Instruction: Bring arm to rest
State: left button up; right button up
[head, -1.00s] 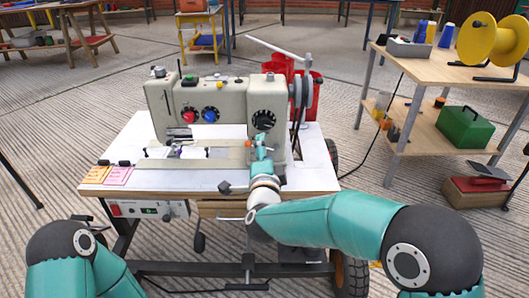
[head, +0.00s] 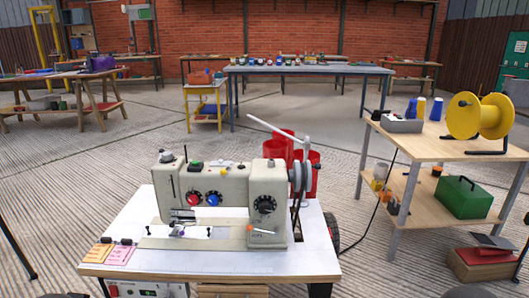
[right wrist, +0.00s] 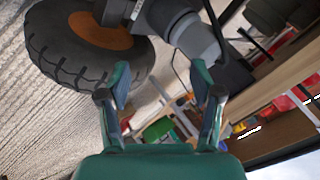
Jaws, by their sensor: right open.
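My right gripper (right wrist: 160,88) shows in the right wrist view with its two teal and grey fingers spread apart and nothing between them. A black tyre with an orange hub (right wrist: 95,30) lies beyond its left finger. The right arm is almost out of the head view, with only a dark rounded bit at the bottom right edge. My left gripper is in neither current view. The sewing machine (head: 215,185), cream with red, blue and black knobs, stands on its white-topped table (head: 140,235) in the head view, with no gripper at it.
A wooden shelf table (head: 450,148) on the right holds a yellow spool (head: 463,115) and, on its lower shelf, a green toolbox (head: 462,197). Red bins (head: 313,172) stand behind the sewing machine. Workbenches line the back. The paved floor (head: 60,195) at left is open.

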jog(key=s+a+f+n+g+y, duration=0.1)
jog(key=s+a+f+n+g, duration=0.15)
jog(key=s, duration=0.55)
jog(key=s+a+f+n+g+y, duration=0.2)
jog(key=s+n+g, duration=0.15)
jog(key=s, duration=0.55)
jog(key=s+a+f+n+g+y, duration=0.1)
jog(key=s+a+f+n+g, duration=0.2)
jog(key=s, duration=0.5)
pick_arm(q)
notch_tip(320, 180, up, 39)
jog(key=p, duration=3.8)
jog(key=shift+r+p, duration=0.15)
jog(key=shift+p, duration=0.15)
pick_arm(e)
notch_tip(320, 180, up, 39)
jog(key=shift+w+d+r+n+t, duration=0.15)
jog(key=shift+w+d+n+t, duration=0.15)
jog(key=shift+d, duration=0.15)
